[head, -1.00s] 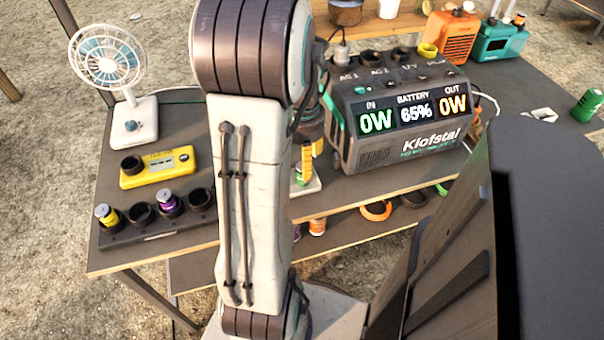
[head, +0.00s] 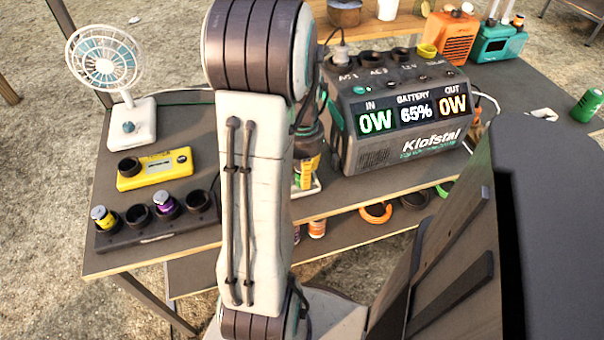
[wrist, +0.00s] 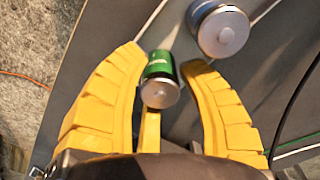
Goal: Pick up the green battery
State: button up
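The green battery (wrist: 160,72) shows in the wrist view with its round silver end facing the camera. It stands between the yellow fingers of my gripper (wrist: 165,58), which are spread on either side of it. The left finger is very close to the battery; I cannot tell whether it touches. A gap shows on the right finger's side. In the head view my gripper (head: 309,165) is mostly hidden behind my arm, low over a pale tray (head: 318,187) on the table.
A second silver-topped cylinder (wrist: 222,32) stands close behind the right finger. The power station (head: 400,120) is right of my gripper. Left are a yellow device (head: 155,168), a dark battery holder (head: 155,232) and a fan (head: 110,80). A green can (head: 587,105) stands far right.

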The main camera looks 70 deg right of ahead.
grip_shut()
dwell(0.3)
